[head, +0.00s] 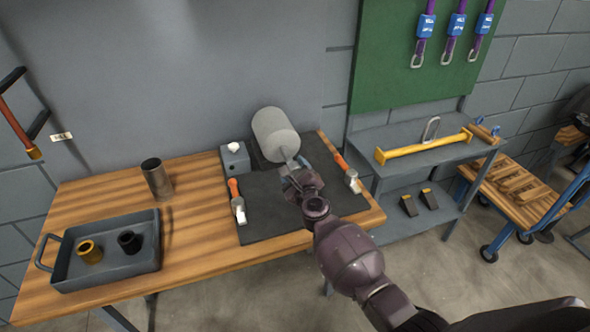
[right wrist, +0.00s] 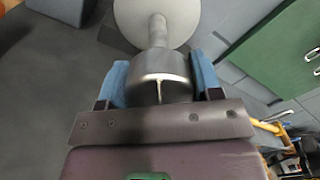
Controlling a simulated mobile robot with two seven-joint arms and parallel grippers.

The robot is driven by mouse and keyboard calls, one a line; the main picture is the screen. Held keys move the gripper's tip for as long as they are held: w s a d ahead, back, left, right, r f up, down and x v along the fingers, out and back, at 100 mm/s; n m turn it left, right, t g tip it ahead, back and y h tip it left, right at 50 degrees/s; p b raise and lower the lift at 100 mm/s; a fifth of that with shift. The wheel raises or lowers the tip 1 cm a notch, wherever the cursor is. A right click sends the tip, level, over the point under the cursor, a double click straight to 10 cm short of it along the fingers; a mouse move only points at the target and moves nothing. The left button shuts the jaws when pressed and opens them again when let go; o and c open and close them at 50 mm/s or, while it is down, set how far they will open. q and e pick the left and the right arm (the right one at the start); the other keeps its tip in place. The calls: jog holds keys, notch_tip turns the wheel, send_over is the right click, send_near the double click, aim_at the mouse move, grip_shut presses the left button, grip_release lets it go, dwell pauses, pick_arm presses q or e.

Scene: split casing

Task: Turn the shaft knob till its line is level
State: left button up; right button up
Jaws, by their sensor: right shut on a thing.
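The casing is a light grey cylinder (head: 275,130) lying at the back of the dark mat. A thin shaft comes out of its near end to the metal shaft knob (right wrist: 160,66), which also shows as a small grey bit in the head view. My right gripper (head: 295,167) is shut on the knob, with a blue pad on each side of it. A pale line (right wrist: 159,90) on the knob runs up and down in the right wrist view, across the direction between the pads. The gripper hides most of the knob in the head view. My left gripper is out of view.
The dark mat (head: 275,215) carries two orange-handled tools (head: 237,200) (head: 349,174), one on each side of my arm. A grey box (head: 235,160) stands left of the casing. A metal cup (head: 157,178) and a tray (head: 110,280) with two bushings are farther left.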

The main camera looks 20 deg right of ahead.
jog(key=n, duration=0.4)
jog(key=shift+p, duration=0.3)
jog(key=n, duration=0.3)
jog(key=shift+r+n+p, duration=0.1)
jog(key=shift+n+p, duration=0.2)
jog(key=shift+p, duration=0.05)
jog(key=n, duration=0.2)
jog(key=shift+n, duration=0.3)
jog(key=shift+n+p, duration=0.35)
jog(key=shift+n, duration=0.25)
jog(key=o, duration=0.9)
